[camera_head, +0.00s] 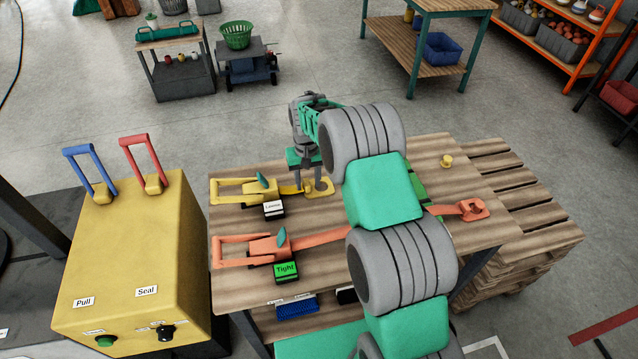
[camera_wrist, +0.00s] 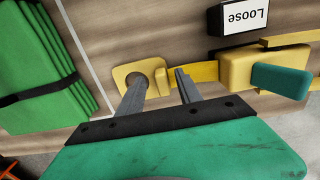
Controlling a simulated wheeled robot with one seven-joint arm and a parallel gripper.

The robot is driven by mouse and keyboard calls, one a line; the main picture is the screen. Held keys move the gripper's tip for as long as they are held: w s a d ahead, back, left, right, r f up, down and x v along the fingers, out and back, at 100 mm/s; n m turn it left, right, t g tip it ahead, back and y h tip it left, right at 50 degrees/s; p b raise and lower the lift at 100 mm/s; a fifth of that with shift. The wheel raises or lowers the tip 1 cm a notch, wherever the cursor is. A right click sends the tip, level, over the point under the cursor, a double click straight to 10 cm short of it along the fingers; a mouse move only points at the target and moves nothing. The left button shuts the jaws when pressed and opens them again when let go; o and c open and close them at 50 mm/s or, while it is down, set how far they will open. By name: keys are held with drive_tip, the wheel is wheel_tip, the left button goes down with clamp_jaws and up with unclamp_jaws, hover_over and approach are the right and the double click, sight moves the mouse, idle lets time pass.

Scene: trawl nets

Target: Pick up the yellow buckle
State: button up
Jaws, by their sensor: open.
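The yellow buckle (camera_head: 320,190) lies on the wooden tabletop at the end of a yellow strap. In the wrist view the buckle (camera_wrist: 126,72) is a flat yellow plate with a round hole and a raised block. My gripper (camera_head: 313,183) points down at it and is open. In the wrist view my gripper (camera_wrist: 162,82) has one finger over the buckle's hole and the other over the strap, just past the buckle's strap end. Contact cannot be told. The fingers hide part of the buckle. The strap leads to a yellow ratchet (camera_head: 238,190) labelled "Loose".
An orange ratchet (camera_head: 262,247) labelled "Tight" lies nearer, its strap running to an orange buckle (camera_head: 474,210). A small yellow knob (camera_head: 447,161) stands at the back right. Green folded stacks (camera_wrist: 35,60) lie beside my gripper. A yellow machine box (camera_head: 130,250) stands left.

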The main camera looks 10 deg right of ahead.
drive_tip(key=shift+a+f, duration=0.1)
drive_tip(key=shift+f, duration=0.7)
clamp_jaws()
